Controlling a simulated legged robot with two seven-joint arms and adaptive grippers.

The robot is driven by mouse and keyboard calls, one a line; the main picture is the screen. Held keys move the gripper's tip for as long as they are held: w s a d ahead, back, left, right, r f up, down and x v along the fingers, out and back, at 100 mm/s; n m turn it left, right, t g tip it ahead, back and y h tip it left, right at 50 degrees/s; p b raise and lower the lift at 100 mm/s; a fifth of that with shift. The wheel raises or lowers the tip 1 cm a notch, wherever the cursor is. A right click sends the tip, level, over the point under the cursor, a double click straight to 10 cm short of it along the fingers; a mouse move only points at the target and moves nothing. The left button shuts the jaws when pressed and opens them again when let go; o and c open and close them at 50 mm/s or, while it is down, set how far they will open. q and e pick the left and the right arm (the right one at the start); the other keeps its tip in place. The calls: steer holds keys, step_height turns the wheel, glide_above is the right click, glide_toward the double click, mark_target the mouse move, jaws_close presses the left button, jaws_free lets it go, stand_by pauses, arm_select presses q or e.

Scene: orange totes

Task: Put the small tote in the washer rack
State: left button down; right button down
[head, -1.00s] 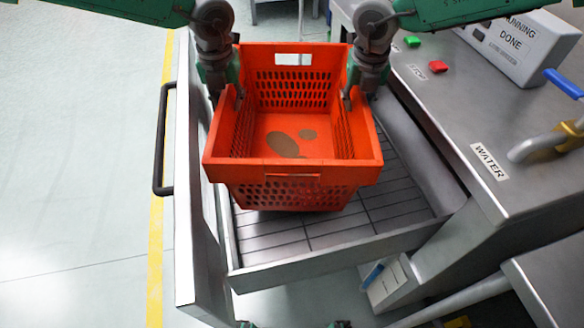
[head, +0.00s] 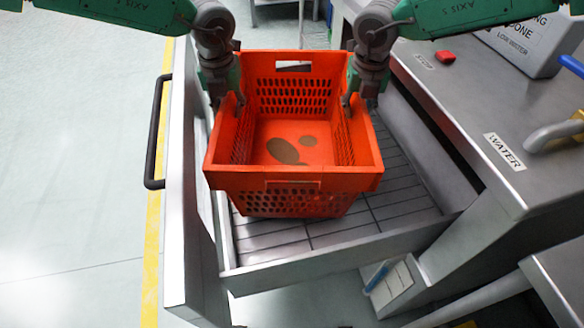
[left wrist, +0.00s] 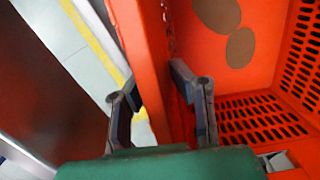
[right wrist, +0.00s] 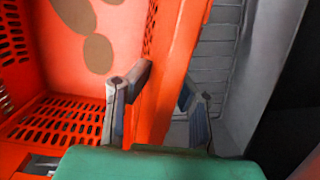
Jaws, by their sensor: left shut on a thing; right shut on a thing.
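The orange small tote (head: 293,178) is in the middle of the head view, with perforated walls and brown stains on its inner floor. It is over the wire-bottomed washer rack (head: 400,205), and I cannot tell whether its base touches the wires. My left gripper (head: 236,100) is shut on the tote's left wall; the left wrist view shows its fingers (left wrist: 160,95) on both sides of that wall. My right gripper (head: 349,98) is shut on the right wall; its fingers (right wrist: 160,90) straddle it in the right wrist view. The tote's underside is hidden.
An upright metal panel with a dark handle (head: 157,135) stands along the rack's left side. The steel washer body, with a WATER label (head: 505,151), a red button (head: 446,57) and a grey pipe, is at the right. Open floor lies left, past a yellow line.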

arm_select(q)
steer(key=shift+f, duration=0.4)
arm_select(e)
steer(key=shift+f, duration=0.4)
arm_select(q)
steer(key=c, duration=1.4)
jaws_free()
arm_select(e)
steer(key=c, duration=1.4)
jaws_free()
steer(key=shift+c, duration=0.2)
arm_select(q)
steer(key=shift+r, duration=0.1)
arm_select(e)
steer(key=shift+r, duration=0.1)
arm_select(q)
steer(key=r, duration=0.3)
steer(key=s+r, duration=0.1)
steer(key=r, duration=0.7)
steer(key=shift+s+r, duration=0.15)
steer(key=shift+r, duration=0.25)
arm_select(e)
steer(key=shift+r, duration=0.5)
steer(key=r, duration=0.3)
steer(key=s+r, duration=0.1)
steer(key=r, duration=0.6)
steer(key=shift+s+r, duration=0.35)
